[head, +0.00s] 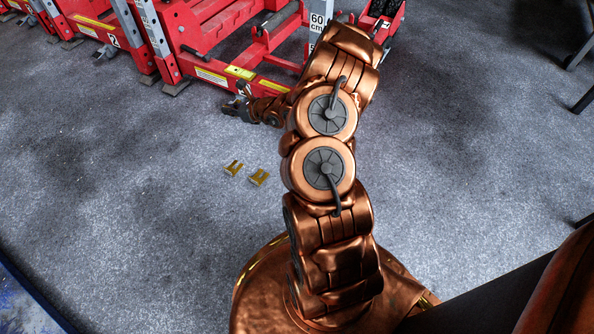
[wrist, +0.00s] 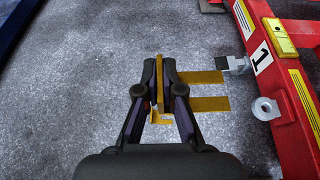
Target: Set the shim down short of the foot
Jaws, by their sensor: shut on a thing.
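My gripper (wrist: 159,70) is shut on the upright tab of a gold forked shim (wrist: 209,104) in the wrist view. The shim's two flat prongs point right, towards the red frame; part of its base is hidden by a finger. A grey foot (wrist: 236,65) sticks out from the red frame beside the "1" label. The upper prong's tip is close to the foot, slightly below it in the picture. I cannot tell whether the shim touches the floor. In the head view my gripper (head: 238,106) is low, beside the red frame, and the held shim is not clear.
Two more gold shims (head: 234,167) (head: 258,176) lie on the grey carpet nearer my base. The red jack frame (wrist: 288,95) runs along the right of the wrist view. More red frames (head: 90,15) stand at the upper left. Carpet to the left is clear.

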